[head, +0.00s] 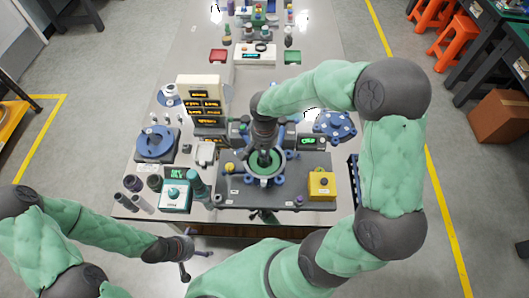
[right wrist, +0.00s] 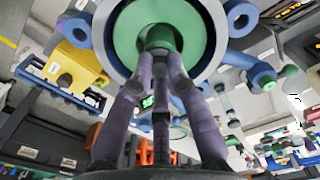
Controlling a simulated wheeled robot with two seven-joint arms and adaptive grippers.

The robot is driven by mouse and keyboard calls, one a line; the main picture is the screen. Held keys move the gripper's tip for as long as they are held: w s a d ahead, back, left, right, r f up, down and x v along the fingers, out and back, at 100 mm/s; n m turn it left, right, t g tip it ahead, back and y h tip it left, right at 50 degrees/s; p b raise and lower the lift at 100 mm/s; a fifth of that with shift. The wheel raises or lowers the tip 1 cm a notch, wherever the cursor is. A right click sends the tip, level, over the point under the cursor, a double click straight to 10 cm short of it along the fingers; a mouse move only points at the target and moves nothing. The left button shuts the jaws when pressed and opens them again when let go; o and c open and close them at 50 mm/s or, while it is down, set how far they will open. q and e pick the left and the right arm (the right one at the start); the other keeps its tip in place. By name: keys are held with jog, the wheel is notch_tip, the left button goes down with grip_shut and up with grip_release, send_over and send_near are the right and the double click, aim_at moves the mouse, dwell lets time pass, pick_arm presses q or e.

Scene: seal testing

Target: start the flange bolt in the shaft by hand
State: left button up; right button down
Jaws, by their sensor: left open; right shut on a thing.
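My right gripper (head: 264,155) reaches down over the round fixture in the middle of the table. In the right wrist view its purple fingers (right wrist: 160,62) close together at the green shaft (right wrist: 125,30). They are shut on a small piece, apparently the flange bolt, mostly hidden by the fingertips. A pale ring (right wrist: 222,28) with blue clamps surrounds the shaft. I cannot tell how deep the bolt sits or whether it is straight. My left gripper (head: 188,262) is open and empty, in front of the table's front edge at the left.
The fixture stands on a dark plate (head: 235,200). A yellow box (head: 322,185) is on its right, a teal-fronted device (head: 174,196) and bottles on its left. A blue flange disc (head: 335,124) lies at the back right. Stacked displays (head: 205,105) stand behind left.

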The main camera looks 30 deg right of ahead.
jog(key=shift+s+f+m+b, duration=0.1)
jog(key=shift+m+b, duration=0.35)
jog(key=shift+m, duration=0.2)
jog(key=shift+s+f+m+b, duration=0.1)
jog(key=shift+m+b, duration=0.35)
jog(key=shift+m, duration=0.2)
jog(key=shift+m+b, duration=0.35)
jog(key=shift+m, duration=0.25)
jog(key=shift+m+b, duration=0.3)
jog(key=shift+m, duration=0.2)
jog(key=shift+m+b, duration=0.3)
jog(key=shift+m, duration=0.3)
jog(key=shift+m, duration=0.4)
jog(key=shift+m+b, duration=0.65)
jog(key=shift+m, duration=0.15)
jog(key=c, duration=1.1)
grip_release()
jog(key=shift+c, duration=0.2)
jog(key=shift+w, duration=0.1)
jog(key=shift+r, duration=0.2)
